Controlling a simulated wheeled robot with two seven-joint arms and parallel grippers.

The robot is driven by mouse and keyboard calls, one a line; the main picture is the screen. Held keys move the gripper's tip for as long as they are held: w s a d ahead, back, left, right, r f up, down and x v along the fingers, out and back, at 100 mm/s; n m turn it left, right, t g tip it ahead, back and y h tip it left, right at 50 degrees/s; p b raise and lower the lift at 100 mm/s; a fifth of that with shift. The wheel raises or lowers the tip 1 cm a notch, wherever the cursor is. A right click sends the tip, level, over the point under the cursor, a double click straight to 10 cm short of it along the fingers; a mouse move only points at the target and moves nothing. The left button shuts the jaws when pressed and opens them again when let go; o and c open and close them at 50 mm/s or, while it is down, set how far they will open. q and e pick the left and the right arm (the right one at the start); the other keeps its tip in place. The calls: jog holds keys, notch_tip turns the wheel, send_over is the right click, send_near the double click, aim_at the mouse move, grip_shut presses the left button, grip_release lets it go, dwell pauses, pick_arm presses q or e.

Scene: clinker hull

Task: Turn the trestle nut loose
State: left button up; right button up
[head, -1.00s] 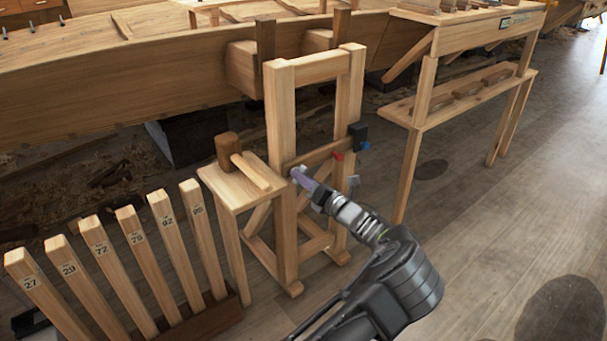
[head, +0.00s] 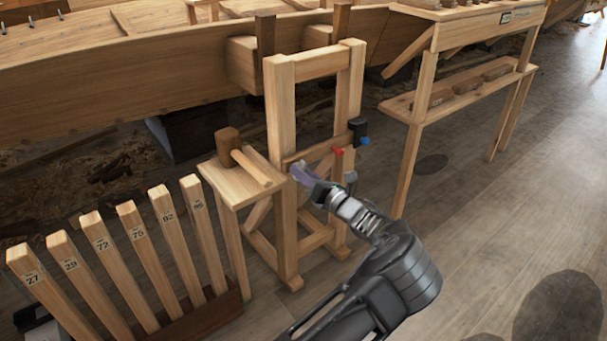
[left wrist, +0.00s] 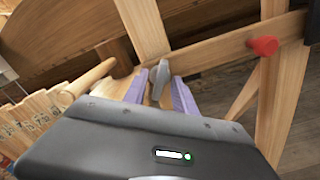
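The trestle (head: 281,120) is a tall wooden frame with a crossbar (head: 318,152). The trestle nut (left wrist: 159,78) is a grey metal piece with an upright wing, near the left end of the crossbar in the left wrist view. My left gripper (left wrist: 159,92) has two purple fingers, one on each side of the nut, with visible gaps; it is open. In the head view my left gripper (head: 302,173) is at the trestle's left post, and its fingers hide the nut there. My right gripper is not in view.
A mallet (head: 228,145) lies on a small wooden stand (head: 228,188) left of the trestle. A red knob (head: 337,151) and a black block with a blue part (head: 358,131) sit at the crossbar's right. Numbered posts (head: 135,231) stand at lower left.

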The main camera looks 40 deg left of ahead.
pick_arm(q)
jog(key=p+v, duration=0.2)
jog(key=v, duration=0.5)
jog(key=shift+d, duration=0.4)
jog(key=shift+s, duration=0.1)
